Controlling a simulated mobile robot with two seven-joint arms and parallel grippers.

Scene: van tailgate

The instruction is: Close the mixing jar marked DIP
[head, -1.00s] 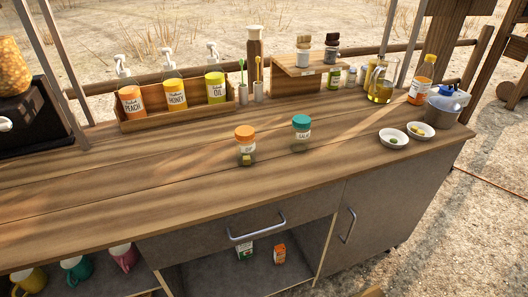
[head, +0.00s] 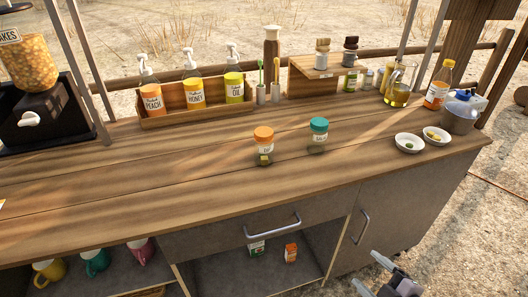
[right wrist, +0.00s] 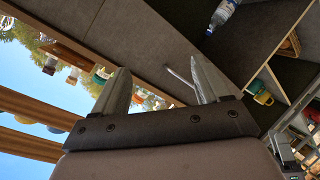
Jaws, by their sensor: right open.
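The jar marked DIP (head: 264,150) is a small clear jar with an orange lid and a white label, upright on the wooden counter (head: 190,178). Its lid sits on top; I cannot tell whether it is tight. A similar jar with a teal lid (head: 318,136) stands just right of it. My right gripper (head: 368,271) is at the bottom right of the head view, in front of the cabinet, well away from the jar. Its two fingers also show apart and empty in the right wrist view (right wrist: 165,82).
A wooden rack (head: 196,114) of pump bottles stands behind. Two small white bowls (head: 409,143), a glass pitcher (head: 398,90) and an orange bottle (head: 438,86) stand at the right. A drawer handle (head: 272,226) juts from the front. The counter around the jars is clear.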

